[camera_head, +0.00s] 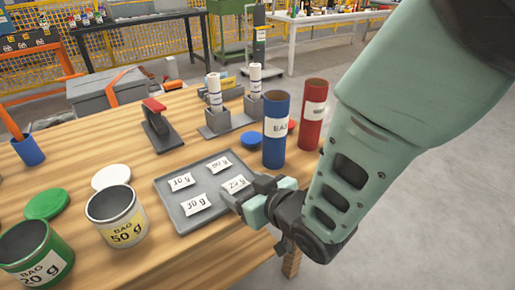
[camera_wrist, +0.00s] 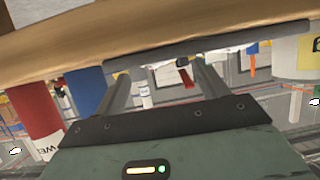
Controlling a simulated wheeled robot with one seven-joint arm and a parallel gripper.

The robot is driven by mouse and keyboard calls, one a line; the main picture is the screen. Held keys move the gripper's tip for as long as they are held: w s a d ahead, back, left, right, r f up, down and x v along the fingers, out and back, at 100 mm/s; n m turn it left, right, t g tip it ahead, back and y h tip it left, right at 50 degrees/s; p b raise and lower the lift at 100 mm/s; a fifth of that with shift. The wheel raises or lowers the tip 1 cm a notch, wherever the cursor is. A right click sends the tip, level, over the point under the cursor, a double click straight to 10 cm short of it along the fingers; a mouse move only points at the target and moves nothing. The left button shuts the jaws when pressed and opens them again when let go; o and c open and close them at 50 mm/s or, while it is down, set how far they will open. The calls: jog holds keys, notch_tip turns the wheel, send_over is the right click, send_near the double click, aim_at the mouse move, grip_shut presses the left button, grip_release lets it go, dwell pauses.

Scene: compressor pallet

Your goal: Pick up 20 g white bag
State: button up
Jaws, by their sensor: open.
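Several small white bags lie flat on a grey tray (camera_head: 175,222) on the wooden table. The bag at the tray's right (camera_head: 237,184) seems to read 20 g, but its print is hard to make out. The others are marked with other or unclear weights. My gripper (camera_head: 250,196) is at the tray's right front corner, close beside that right bag and partly in front of it. Its jaws are open and nothing shows between them. In the wrist view the two fingers (camera_wrist: 165,78) reach toward the dark tray edge (camera_wrist: 200,46); the bags cannot be told apart there.
A blue tube (camera_head: 275,145) and a red tube (camera_head: 313,115) stand just behind my gripper. A 50 g tin (camera_head: 118,228) and a green 20 g tin (camera_head: 40,262) stand left of the tray. A grey holder (camera_head: 228,122) and a red-topped device (camera_head: 157,130) stand behind it.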

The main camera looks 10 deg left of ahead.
aim_at(236, 184)
jog(key=shift+x, duration=1.4)
jog(key=c, duration=1)
jog(key=shift+c, duration=0.2)
